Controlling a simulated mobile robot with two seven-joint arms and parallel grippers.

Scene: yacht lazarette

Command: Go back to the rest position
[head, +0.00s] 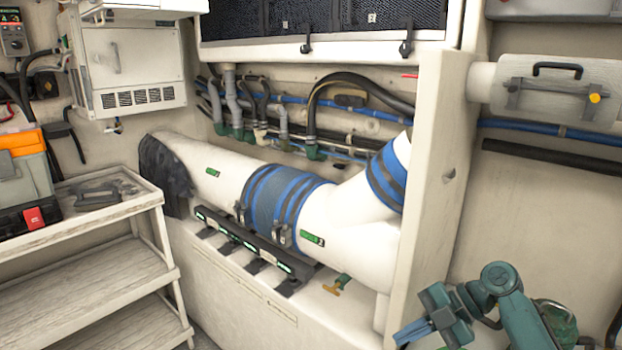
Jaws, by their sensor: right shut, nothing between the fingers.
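My right gripper (412,334) shows at the bottom right, at the end of a teal arm bent back on itself. Its fingers point down and left, and it looks shut and empty. It is in front of the pale wall, just right of the upright post, and does not appear to touch anything. Part of the arm is cut off by the bottom edge. My left gripper is not in view.
A large white pipe (350,222) with blue bands runs behind the post (430,200). A stepped shelf (90,260) stands at the left with an orange toolbox (25,165). A white cabinet (130,62) hangs above. A grey cylinder with a handle (555,95) is at the upper right.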

